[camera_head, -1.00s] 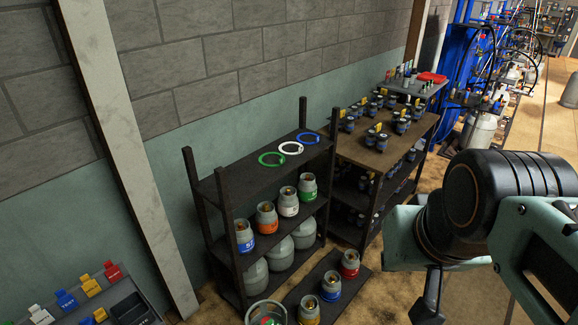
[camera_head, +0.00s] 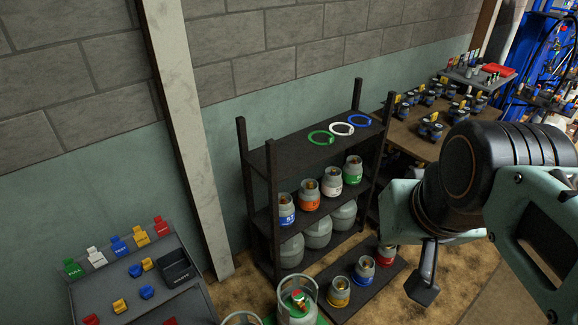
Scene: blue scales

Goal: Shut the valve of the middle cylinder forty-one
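At the bottom of the head view stands a grey gas cylinder (camera_head: 296,312) with a round collar guard and a red and green valve (camera_head: 298,297) inside it. The rim of a second collar (camera_head: 242,319) shows to its left, cut off by the bottom edge. I cannot read a number forty-one on either. My arm fills the right side, and the dark part at its end looks like my gripper (camera_head: 424,285). It is right of the cylinders and apart from them. Its fingers are not clear enough to tell open from shut.
A dark rack (camera_head: 262,215) holds small cylinders with blue, orange, white and green bands, larger grey ones below, and rings on top. A low platform (camera_head: 345,310) bears three small cylinders. A grey tag panel (camera_head: 95,290) stands left. A table (camera_head: 405,125) with blue parts stands behind.

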